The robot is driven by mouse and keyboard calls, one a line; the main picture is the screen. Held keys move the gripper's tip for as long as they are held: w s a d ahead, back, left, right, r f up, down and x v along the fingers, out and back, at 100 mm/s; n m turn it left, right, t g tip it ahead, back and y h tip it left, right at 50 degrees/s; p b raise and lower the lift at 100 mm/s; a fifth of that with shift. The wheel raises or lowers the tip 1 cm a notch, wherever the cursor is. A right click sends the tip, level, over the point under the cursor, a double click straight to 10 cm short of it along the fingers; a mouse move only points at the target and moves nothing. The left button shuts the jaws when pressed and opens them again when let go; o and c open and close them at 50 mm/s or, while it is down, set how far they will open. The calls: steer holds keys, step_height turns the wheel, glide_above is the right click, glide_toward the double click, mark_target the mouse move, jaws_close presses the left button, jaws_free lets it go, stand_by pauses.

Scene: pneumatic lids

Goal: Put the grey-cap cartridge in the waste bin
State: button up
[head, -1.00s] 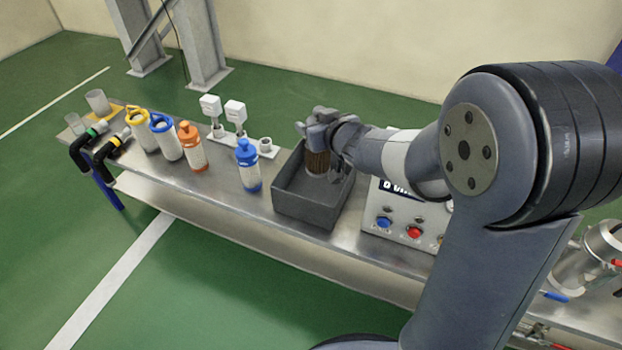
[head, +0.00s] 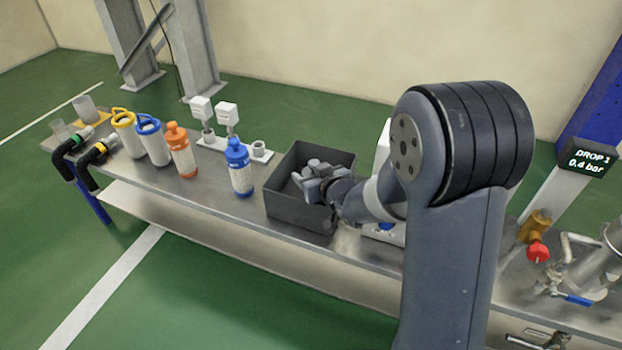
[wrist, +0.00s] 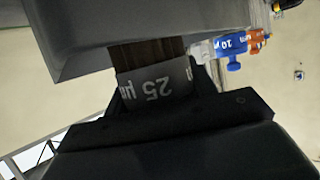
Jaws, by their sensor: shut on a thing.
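The grey-cap cartridge (wrist: 156,86) shows in the wrist view as a grey band marked 25 µm with a brown body beyond it. My gripper (head: 312,180) is shut on it at the grey end. In the head view my gripper is low, within the mouth of the dark grey bin (head: 298,213), and the cartridge's brown body is hidden by the front wall. In the wrist view the bin wall (wrist: 85,45) covers the far part of the body. Whether the cartridge touches the bin floor cannot be seen.
A blue-capped cartridge (head: 240,170) stands just left of the bin, with an orange-capped one (head: 182,152) beyond it. Yellow-ringed (head: 126,135) and blue-ringed (head: 152,142) canisters stand further left. A control box lies partly behind my arm. Pipework and valves (head: 537,250) stand at right.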

steer(key=o, duration=1.2)
steer(key=shift+f, duration=0.2)
steer(key=shift+s+d+r, duration=0.1)
steer(key=shift+r, duration=0.2)
steer(key=p+v, duration=0.3)
steer(key=v, duration=0.8)
steer(key=shift+s+d, duration=0.25)
steer(key=shift+s, duration=0.05)
